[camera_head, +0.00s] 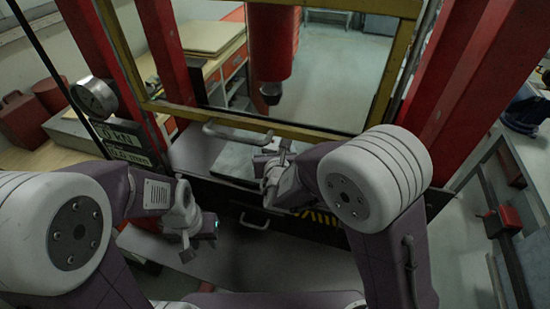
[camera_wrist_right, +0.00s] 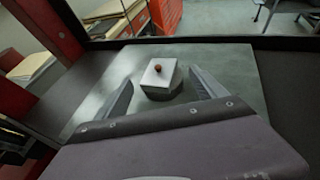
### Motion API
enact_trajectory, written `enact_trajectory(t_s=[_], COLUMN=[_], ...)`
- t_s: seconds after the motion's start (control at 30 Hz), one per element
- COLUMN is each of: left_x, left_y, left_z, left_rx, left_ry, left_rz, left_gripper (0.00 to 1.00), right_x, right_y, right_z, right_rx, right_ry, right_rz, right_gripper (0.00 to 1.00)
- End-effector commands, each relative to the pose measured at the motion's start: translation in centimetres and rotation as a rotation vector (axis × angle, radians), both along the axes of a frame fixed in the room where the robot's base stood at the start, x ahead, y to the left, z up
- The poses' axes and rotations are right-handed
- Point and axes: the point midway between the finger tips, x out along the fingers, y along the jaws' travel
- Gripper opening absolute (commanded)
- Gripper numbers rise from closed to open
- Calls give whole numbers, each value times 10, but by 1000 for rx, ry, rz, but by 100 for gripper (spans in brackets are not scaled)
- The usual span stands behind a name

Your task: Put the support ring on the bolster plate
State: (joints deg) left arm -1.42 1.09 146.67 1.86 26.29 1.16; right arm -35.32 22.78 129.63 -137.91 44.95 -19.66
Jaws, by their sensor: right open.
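The bolster plate (camera_head: 235,158) is a flat grey plate on the dark press bed. It also fills the middle of the right wrist view (camera_wrist_right: 85,112). A small pale block (camera_wrist_right: 152,84) with a reddish-brown knob on top stands on it, its lower part darker. I cannot make out a ring shape, so I cannot tell whether this piece includes the support ring. My right gripper (camera_head: 272,168) is over the plate; in the wrist view its open fingers lie either side of the block. My left gripper (camera_head: 196,238) hangs in front of the press, its jaws unclear.
The press's yellow guard frame (camera_head: 250,122) and red posts (camera_head: 165,50) surround the bed. A red ram (camera_head: 272,45) hangs above the plate. A pale handle (camera_head: 235,132) is at the guard's lower edge. A gauge (camera_head: 95,97) is at left. A grey shelf (camera_head: 290,272) lies below.

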Motion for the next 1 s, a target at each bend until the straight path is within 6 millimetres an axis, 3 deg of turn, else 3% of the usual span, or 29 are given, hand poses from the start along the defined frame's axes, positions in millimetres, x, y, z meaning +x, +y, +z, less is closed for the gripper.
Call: enact_trajectory(t_s=[0.2,0.4,0.6,1.0], left_x=[0,0,0,0], left_y=[0,0,0,0], left_z=[-9,-9,-9,-9], left_rx=[0,0,0,0], left_ry=[0,0,0,0], left_rz=[0,0,0,0], left_gripper=[36,36,36,36], right_x=[-50,-81,-90,-89], right_y=[-2,-5,-7,-7], right_z=[21,34,37,37], right_rx=[2,2,0,-1], right_ry=[-4,-2,1,1], right_rz=[5,4,0,0], right_gripper=[80,80,80,80])
